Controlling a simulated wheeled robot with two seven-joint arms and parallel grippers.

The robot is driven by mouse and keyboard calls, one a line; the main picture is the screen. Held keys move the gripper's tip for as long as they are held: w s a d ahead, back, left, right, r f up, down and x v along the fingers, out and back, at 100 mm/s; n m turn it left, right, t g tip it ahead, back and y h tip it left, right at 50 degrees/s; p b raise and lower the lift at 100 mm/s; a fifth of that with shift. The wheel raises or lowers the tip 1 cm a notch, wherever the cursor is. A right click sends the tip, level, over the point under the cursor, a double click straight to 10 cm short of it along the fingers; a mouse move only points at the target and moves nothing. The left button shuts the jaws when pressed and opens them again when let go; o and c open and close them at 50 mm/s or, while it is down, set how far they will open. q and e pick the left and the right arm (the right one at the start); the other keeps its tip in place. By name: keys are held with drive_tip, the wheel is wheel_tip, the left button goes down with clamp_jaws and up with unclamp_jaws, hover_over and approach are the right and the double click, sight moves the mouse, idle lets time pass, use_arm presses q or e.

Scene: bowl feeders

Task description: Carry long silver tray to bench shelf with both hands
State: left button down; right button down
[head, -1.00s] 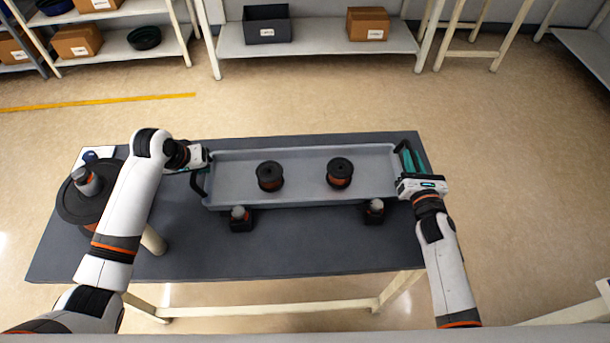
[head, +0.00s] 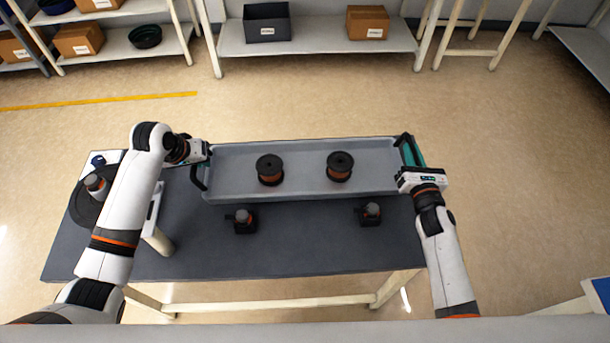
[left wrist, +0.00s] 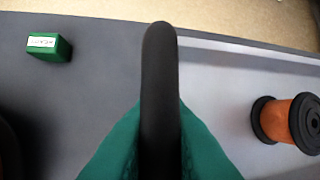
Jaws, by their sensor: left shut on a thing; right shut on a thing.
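The long silver tray (head: 300,185) is at the far side of the dark table in the head view, with black handles at both ends. Two dark spools with orange windings, a left one (head: 270,169) and a right one (head: 340,166), stand in it. My left gripper (head: 203,158) is shut on the left handle (head: 198,178). In the left wrist view the handle (left wrist: 160,80) runs between green fingers, and an orange spool (left wrist: 290,122) shows in the tray. My right gripper (head: 412,160) is shut on the right handle (head: 403,141). The tray looks about level; its height above the table is unclear.
Two small black fixtures, left (head: 242,222) and right (head: 370,213), stand on the table (head: 290,255) in front of the tray. A round dark feeder (head: 85,205) is at the left. A shelf (head: 320,38) with bins stands across open floor. A green block (left wrist: 50,46) lies near the left handle.

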use_arm(q)
drive_tip(key=shift+r, duration=0.3)
use_arm(e)
drive_tip(key=shift+r, duration=0.25)
idle(0.4)
